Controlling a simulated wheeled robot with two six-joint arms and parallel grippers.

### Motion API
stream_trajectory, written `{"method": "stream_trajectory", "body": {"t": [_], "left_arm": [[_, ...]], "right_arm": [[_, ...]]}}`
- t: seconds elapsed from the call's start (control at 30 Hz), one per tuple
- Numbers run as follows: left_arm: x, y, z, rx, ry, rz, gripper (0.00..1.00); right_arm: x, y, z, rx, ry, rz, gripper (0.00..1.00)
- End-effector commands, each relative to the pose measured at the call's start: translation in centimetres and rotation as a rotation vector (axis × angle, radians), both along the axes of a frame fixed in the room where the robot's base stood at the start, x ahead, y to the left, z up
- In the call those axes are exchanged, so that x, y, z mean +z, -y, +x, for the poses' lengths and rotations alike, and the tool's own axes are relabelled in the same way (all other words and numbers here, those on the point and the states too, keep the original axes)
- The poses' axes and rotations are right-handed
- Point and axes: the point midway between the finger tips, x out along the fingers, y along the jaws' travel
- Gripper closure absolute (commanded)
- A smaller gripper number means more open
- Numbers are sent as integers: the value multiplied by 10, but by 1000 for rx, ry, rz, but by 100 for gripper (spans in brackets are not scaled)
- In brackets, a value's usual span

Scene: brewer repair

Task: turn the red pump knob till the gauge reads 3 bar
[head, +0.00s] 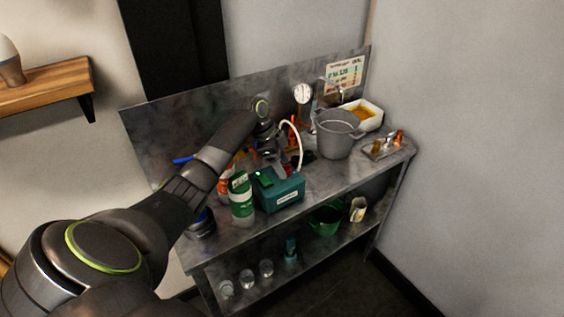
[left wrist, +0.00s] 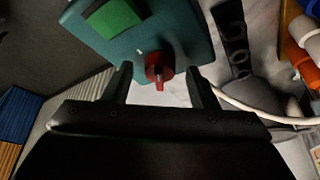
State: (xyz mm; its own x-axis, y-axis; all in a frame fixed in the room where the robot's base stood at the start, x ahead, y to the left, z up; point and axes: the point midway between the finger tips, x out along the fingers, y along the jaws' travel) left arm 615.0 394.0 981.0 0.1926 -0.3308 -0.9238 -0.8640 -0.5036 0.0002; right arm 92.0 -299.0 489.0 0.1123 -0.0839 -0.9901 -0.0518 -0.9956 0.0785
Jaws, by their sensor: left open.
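The teal pump box (head: 283,194) stands near the front of the metal bench, with a green patch (head: 264,180) on top. In the left wrist view the box (left wrist: 183,22) shows its red knob (left wrist: 159,66) with a pointer ridge. My left gripper (left wrist: 157,80) is open, with one finger on each side of the knob and gaps visible. I cannot tell how deep the fingers reach. In the head view the gripper (head: 279,170) is above the box and the knob is hidden. A round white gauge (head: 302,92) stands at the back; its reading is too small to tell.
A green-and-white bottle (head: 241,199) stands close left of the box. A white hose (head: 298,140) curves up behind it. A grey pot (head: 336,134) and a white tray (head: 370,121) are to the right. The bench front (head: 322,187) right of the box is clear.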

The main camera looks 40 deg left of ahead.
Motion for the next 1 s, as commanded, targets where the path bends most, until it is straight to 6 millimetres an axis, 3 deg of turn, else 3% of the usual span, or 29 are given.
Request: {"method": "stream_trajectory", "body": {"t": [0.33,0.67,0.83,1.0], "left_arm": [[-4,1,1,1,-1,1,47],[-4,1,1,0,-1,1,90],[-2,2,0,27,-2,1,91],[1,3,-1,136,-3,1,91]], "right_arm": [[1,6,-7,0,-9,-8,27],[1,9,-8,2,-12,-12,27],[8,9,-8,2,-12,-11,27],[29,9,-8,2,-12,-11,27]]}}
